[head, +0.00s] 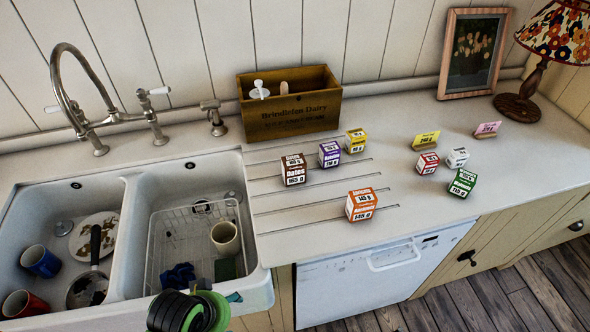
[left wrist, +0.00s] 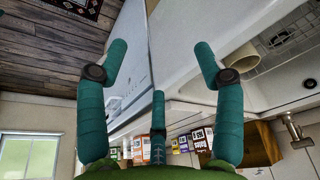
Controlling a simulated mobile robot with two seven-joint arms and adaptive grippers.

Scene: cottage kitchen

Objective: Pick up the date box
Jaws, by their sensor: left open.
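The date box (head: 294,170) is a small white and dark brown carton marked "Dates". It stands upright on the ribbed drainer right of the sink, in front of the wooden crate, with a purple-labelled box (head: 329,154) close to its right. My left gripper (head: 225,291) is at the bottom of the head view, in front of the sink's front edge and well short of the box. In the left wrist view its teal fingers (left wrist: 161,56) are spread wide with nothing between them. Several cartons show beyond them there, small and partly hidden. My right gripper is in neither view.
A wooden crate (head: 290,113) stands against the wall behind. An orange-labelled box (head: 361,205) and a yellow box (head: 355,140) stand nearby; more small boxes and cards are farther right. The double sink (head: 140,215) holds dishes. The front counter right of the orange box is clear.

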